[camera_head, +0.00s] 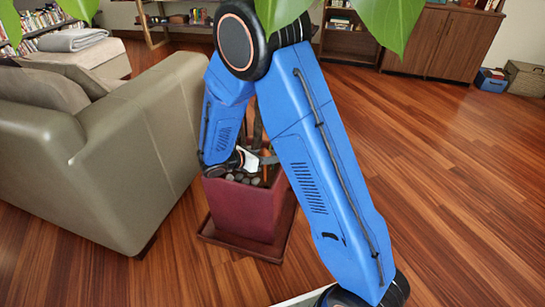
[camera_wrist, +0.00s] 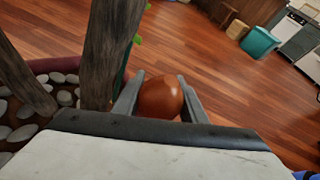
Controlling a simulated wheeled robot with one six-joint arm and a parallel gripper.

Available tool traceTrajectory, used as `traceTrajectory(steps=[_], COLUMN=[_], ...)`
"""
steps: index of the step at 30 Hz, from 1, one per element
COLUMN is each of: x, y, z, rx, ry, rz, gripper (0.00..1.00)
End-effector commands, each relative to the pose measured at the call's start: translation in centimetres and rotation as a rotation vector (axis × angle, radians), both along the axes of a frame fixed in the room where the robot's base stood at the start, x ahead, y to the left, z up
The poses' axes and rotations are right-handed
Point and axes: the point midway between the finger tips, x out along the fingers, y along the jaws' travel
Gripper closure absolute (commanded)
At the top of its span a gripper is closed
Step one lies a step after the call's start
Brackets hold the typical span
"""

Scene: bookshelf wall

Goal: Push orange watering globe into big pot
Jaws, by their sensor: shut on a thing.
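The orange watering globe (camera_wrist: 160,98) shows in the wrist view as a round orange-brown ball. My gripper (camera_wrist: 161,82) is shut on it, one grey finger on each side. The big pot (camera_head: 240,210) is a square dark red planter on a saucer (camera_head: 268,247), left of centre in the head view. Pale stones (camera_wrist: 20,112) and thick trunks (camera_wrist: 110,50) fill it in the wrist view. My gripper is low at the pot's top beside the trunks. The globe's lower end is hidden, so I cannot tell whether it touches the soil. My arm hides part of the pot in the head view.
A grey-beige sofa (camera_head: 130,150) stands close left of the pot. Green leaves (camera_head: 385,20) hang at the top of the head view. A teal bin (camera_wrist: 260,42) stands far off in the wrist view. The wooden floor (camera_head: 450,170) on the right is clear.

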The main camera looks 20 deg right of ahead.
Motion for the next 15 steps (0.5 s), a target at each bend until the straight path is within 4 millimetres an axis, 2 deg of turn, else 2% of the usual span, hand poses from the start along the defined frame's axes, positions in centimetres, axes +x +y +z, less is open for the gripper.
traceTrajectory(steps=[15], x=[0.01], y=[0.00], z=[-0.39], rx=[0.000], ry=[0.001], rz=[0.000], gripper=[0.85])
